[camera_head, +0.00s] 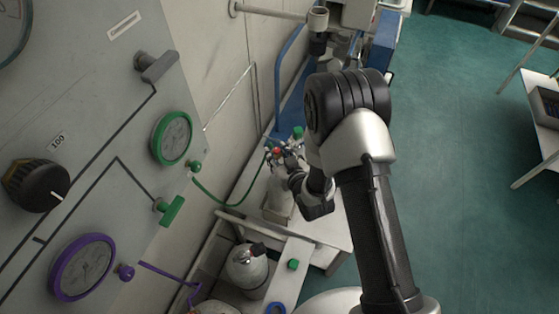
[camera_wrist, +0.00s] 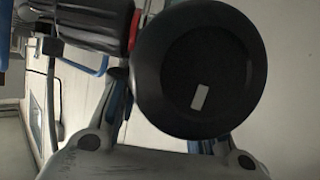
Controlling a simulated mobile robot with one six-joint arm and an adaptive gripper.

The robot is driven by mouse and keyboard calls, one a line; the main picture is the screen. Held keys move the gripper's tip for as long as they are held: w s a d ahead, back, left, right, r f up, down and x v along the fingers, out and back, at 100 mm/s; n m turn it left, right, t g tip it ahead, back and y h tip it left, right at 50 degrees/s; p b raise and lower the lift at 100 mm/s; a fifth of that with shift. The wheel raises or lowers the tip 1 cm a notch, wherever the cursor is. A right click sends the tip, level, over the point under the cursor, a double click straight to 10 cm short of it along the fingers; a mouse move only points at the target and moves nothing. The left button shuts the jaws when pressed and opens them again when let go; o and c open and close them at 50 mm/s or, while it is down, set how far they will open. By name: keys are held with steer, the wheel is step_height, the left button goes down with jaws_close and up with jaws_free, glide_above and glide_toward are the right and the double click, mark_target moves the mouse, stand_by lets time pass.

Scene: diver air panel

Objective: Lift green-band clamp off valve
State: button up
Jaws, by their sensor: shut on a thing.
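In the wrist view, a large round black knob (camera_wrist: 200,68) with a small pale rectangle on its face fills the space between the fingers of my gripper (camera_wrist: 190,135). My gripper is shut on this knob, which hides the fingertips. In the head view, my gripper (camera_head: 292,168) reaches into a small cluster of fittings on the cylinder at the bench, partly hidden by my wrist. A green cap (camera_head: 298,132) and a red knob (camera_head: 276,150) show there. I cannot make out the green band or the clamp's seat on the valve.
A ribbed red and black part (camera_wrist: 98,22) stands close left of the held knob. A green hose (camera_head: 225,203) runs from the wall panel (camera_head: 90,130) towards the fittings. A grey cylinder (camera_head: 246,268) stands below. Open floor (camera_head: 450,150) lies right.

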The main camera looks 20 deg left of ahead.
jaws_close()
steer(key=shift+r, duration=0.2)
step_height(320, 180, up, 20)
steer(key=p, duration=0.5)
steer(key=shift+f, duration=0.15)
